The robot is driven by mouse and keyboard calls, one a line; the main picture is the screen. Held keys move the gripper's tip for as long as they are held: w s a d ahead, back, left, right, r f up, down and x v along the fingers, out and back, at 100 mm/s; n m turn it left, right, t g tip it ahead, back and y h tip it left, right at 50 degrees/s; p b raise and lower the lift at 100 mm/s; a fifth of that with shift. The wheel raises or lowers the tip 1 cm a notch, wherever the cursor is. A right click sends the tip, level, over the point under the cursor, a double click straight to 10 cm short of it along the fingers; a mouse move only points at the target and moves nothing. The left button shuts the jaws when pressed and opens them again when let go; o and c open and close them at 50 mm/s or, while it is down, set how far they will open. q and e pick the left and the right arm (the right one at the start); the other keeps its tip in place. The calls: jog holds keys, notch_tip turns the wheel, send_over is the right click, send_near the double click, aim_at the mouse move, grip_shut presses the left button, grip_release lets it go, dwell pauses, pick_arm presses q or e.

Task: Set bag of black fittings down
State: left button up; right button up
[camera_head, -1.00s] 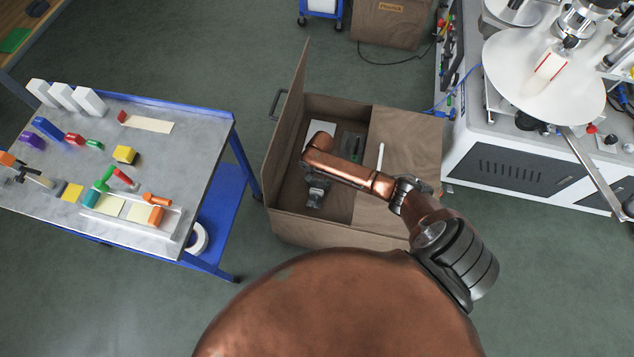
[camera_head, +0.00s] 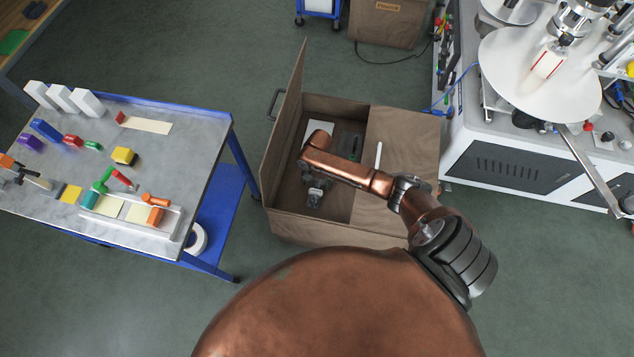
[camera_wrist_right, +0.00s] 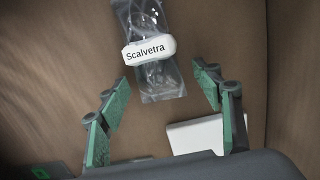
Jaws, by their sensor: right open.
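The clear plastic bag (camera_wrist_right: 163,83) with dark contents and a white label reading "Scalvetra" (camera_wrist_right: 149,50) shows in the right wrist view, against the brown inside of the box. My right gripper (camera_wrist_right: 160,76) is open. Its green-padded fingers stand apart on either side of the bag's near end, with a gap to it on each side. In the head view my right gripper (camera_head: 314,192) reaches down into the open compartment of the brown box (camera_head: 335,231). My left gripper is not in view.
The box's left flap (camera_head: 284,135) stands up and its right side is covered. A white flat item (camera_head: 319,129) lies inside. A grey table (camera_head: 180,160) with several coloured blocks stands left, and a white machine (camera_head: 515,165) stands right. Floor shows between them.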

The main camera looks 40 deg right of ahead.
pick_arm(q)
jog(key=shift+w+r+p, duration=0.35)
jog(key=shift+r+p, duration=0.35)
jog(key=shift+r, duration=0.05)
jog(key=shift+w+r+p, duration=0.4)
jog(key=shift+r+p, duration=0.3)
jog(key=shift+p, duration=0.05)
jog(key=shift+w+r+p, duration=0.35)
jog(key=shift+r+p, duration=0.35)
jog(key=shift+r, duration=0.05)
pick_arm(e)
notch_tip(320, 180, up, 12)
jog(key=shift+w+d+f, duration=0.2)
jog(key=shift+w+d, duration=0.15)
jog(key=shift+d, duration=0.1)
